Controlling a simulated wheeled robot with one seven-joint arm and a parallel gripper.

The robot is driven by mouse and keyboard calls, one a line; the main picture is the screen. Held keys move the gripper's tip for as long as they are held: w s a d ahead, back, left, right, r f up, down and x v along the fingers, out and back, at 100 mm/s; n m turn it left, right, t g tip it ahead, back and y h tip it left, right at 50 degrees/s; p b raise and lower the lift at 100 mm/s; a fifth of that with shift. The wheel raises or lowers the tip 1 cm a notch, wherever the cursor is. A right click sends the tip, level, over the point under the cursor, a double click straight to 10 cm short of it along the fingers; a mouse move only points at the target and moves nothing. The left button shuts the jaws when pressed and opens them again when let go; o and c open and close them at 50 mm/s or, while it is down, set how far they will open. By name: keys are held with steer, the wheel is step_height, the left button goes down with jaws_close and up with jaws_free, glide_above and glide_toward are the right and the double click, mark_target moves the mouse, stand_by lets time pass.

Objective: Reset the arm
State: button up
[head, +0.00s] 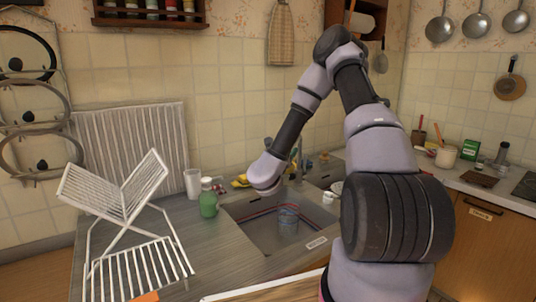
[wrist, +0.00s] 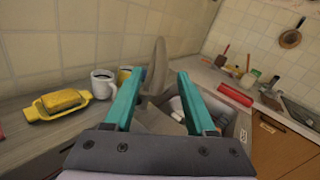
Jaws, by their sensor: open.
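My arm is raised and bent over the sink area in the head view, its wrist end hanging above the sink (head: 262,240). My gripper (wrist: 158,76) shows in the wrist view with its two teal fingers wide apart. Nothing is held between them. The fingers are not clearly seen in the head view, where the wrist link hides them. Behind the fingers, the wrist view shows a grey upright shape, probably the faucet, and the sink with some items in it.
A yellow butter dish (wrist: 62,102) and a white mug (wrist: 103,84) stand by the tiled wall. A red item (wrist: 235,94) lies right of the sink.

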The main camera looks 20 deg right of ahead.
steer(key=w+a+r+n+t+y, duration=0.3)
steer(key=a+r+n+t+y, duration=0.55)
steer(key=a+r+y, duration=0.75)
steer(key=s+a+r+n+g+y, duration=1.1)
steer(key=s+a+n+g+y, duration=0.3)
steer(key=n, duration=0.4)
steer(key=s+f+n+g+h, duration=0.4)
steer(key=s+n+g+h, duration=0.3)
steer(key=s, duration=0.9)
steer(key=s+d+n+t+h, duration=0.1)
steer(key=d+h, duration=0.4)
steer(key=d, duration=0.5)
steer(key=s+d+n+t+h, duration=0.2)
steer(key=s+d+t+h, duration=0.1)
steer(key=d, duration=0.7)
steer(key=shift+d+r+t+h, duration=0.2)
steer(key=shift+t+h, duration=0.45)
steer(key=shift+h, duration=0.45)
